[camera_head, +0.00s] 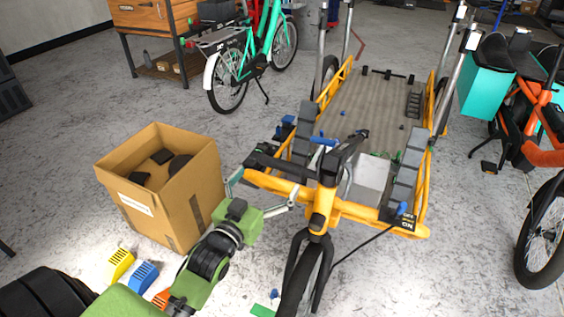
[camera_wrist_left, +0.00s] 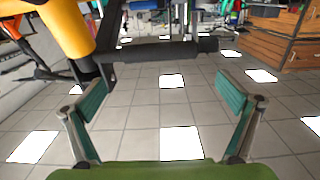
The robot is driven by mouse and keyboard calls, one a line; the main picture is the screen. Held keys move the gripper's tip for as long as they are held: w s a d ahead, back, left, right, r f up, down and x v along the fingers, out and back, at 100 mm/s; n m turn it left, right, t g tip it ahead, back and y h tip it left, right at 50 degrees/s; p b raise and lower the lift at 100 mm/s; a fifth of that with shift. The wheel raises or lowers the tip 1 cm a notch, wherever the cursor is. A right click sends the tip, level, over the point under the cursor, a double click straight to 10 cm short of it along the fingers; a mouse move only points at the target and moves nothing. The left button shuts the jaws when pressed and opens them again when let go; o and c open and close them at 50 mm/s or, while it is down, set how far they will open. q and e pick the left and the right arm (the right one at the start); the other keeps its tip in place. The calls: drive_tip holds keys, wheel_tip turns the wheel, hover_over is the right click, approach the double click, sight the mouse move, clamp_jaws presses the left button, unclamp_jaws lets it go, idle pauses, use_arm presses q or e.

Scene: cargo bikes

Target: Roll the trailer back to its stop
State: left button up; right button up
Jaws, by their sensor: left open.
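The trailer appears to be the yellow-framed cargo carrier (camera_head: 290,198) with a ribbed grey bed (camera_head: 365,103), a front wheel (camera_head: 303,280) and black handlebars. My left gripper (camera_head: 262,184) is open and empty, just left of the front post, by the handlebar's left end. In the left wrist view, a dark handle bar (camera_wrist_left: 165,53) runs across beyond the open fingers of my left gripper (camera_wrist_left: 162,95); it is not between their tips. Whether any finger touches the frame I cannot tell. I cannot make out a stop. My right gripper is not in view.
An open cardboard box (camera_head: 185,205) with dark items stands left of the carrier, close to my left arm. Yellow and blue blocks (camera_head: 143,275) lie in front of it. A teal bicycle (camera_head: 250,62) stands behind, an orange one (camera_head: 540,120) at right.

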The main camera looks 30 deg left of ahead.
sight(280, 162)
use_arm(q)
drive_tip(key=w, duration=0.4)
drive_tip(key=w+b, duration=0.1)
drive_tip(key=w, duration=0.3)
drive_tip(key=shift+w+a, duration=0.2)
drive_tip(key=shift+w, duration=0.05)
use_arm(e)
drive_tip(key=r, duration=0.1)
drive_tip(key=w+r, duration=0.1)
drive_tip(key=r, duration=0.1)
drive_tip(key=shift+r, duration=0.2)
